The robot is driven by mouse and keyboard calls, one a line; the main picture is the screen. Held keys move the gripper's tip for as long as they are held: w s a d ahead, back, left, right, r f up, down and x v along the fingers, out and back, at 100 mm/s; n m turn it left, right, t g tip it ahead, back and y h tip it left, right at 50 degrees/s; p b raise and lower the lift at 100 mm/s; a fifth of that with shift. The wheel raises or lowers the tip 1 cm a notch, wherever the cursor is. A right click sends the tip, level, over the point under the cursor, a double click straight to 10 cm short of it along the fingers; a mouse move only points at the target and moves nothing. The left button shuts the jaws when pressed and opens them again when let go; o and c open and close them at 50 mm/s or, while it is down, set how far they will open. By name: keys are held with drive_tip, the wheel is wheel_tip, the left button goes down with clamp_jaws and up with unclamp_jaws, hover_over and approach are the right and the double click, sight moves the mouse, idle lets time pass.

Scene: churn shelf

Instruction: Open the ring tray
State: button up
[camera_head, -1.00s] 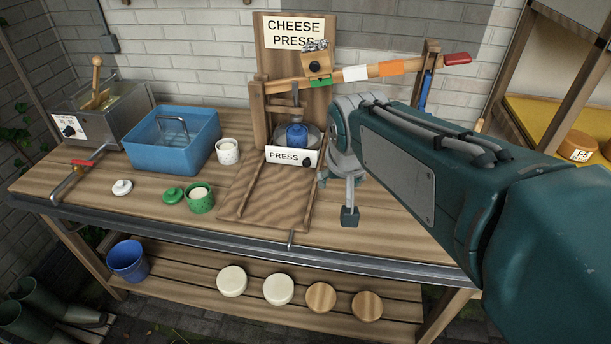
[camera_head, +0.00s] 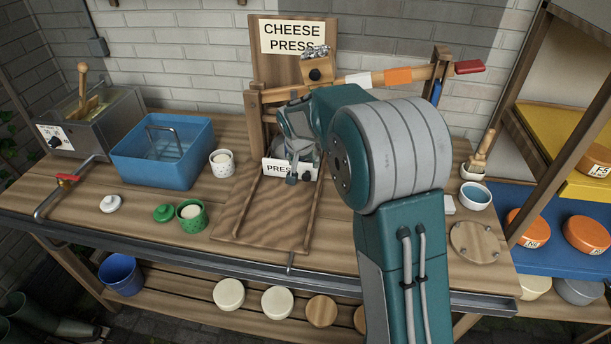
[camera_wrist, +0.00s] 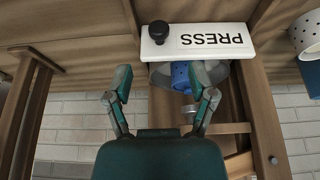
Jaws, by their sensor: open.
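The ring tray has a white front (camera_head: 274,168) labelled PRESS, standing at the foot of the wooden cheese press. In the wrist view this front (camera_wrist: 205,40) appears upside down at the top, with a black knob (camera_wrist: 158,32) on it. A blue pot (camera_wrist: 180,77) sits in a grey ring behind the front, partly hidden by a finger. My gripper (camera_wrist: 161,82) is open and empty, its fingers spread to either side below the knob in that view. In the head view my gripper (camera_head: 297,178) overlaps the front's right end and hides the knob and pot.
A wooden board (camera_head: 262,210) with side rails runs forward from the press. The press lever (camera_head: 375,78) crosses above my arm. A speckled cup (camera_head: 222,163), green pot (camera_head: 191,215) and blue basin (camera_head: 165,155) stand left. A wooden disc (camera_head: 474,242) lies right.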

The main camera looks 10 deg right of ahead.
sight(306, 175)
drive_tip(key=x, duration=0.8)
drive_tip(key=shift+f, duration=0.25)
clamp_jaws()
